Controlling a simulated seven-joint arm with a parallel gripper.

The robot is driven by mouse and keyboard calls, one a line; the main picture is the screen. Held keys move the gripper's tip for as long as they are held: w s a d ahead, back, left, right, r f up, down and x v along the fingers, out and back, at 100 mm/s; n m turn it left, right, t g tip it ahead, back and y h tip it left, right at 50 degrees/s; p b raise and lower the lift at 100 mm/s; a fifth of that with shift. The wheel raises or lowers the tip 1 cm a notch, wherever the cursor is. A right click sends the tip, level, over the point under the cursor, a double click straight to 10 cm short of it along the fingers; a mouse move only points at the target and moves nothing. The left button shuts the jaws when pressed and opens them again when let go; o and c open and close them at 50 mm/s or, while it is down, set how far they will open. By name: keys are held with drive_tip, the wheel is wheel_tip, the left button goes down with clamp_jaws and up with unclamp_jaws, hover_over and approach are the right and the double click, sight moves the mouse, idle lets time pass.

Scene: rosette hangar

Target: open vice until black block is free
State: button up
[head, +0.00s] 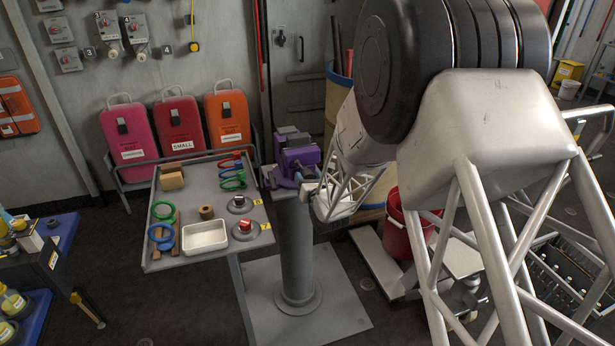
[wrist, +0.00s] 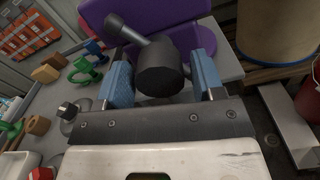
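The purple vice (head: 297,157) stands on a grey pedestal; its purple body (wrist: 185,15) fills the top of the wrist view. A dark round screw end (wrist: 158,68) faces my wrist camera, with a grey handle bar (wrist: 127,30) sticking out to the upper left. My gripper (head: 308,188) is at the vice's near right side. In the wrist view its two blue-padded fingers (wrist: 162,84) are open, one on each side of the screw end. A gap shows at the right finger; contact at the left one is unclear. I cannot make out the black block or the jaw gap.
A grey table (head: 205,190) left of the vice holds rings, wooden blocks, a white tray (head: 205,236) and round weights. Pink, red and orange cases (head: 228,118) stand behind it. A red bucket (head: 408,225) and a wheeled cart are to the right, behind my arm.

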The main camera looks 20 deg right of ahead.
drive_tip(key=m, duration=0.6)
drive_tip(key=shift+m, duration=1)
drive_tip(key=shift+m, duration=2)
drive_tip(key=c, duration=1)
drive_tip(key=shift+o, duration=0.2)
drive_tip(key=shift+n, duration=3.2)
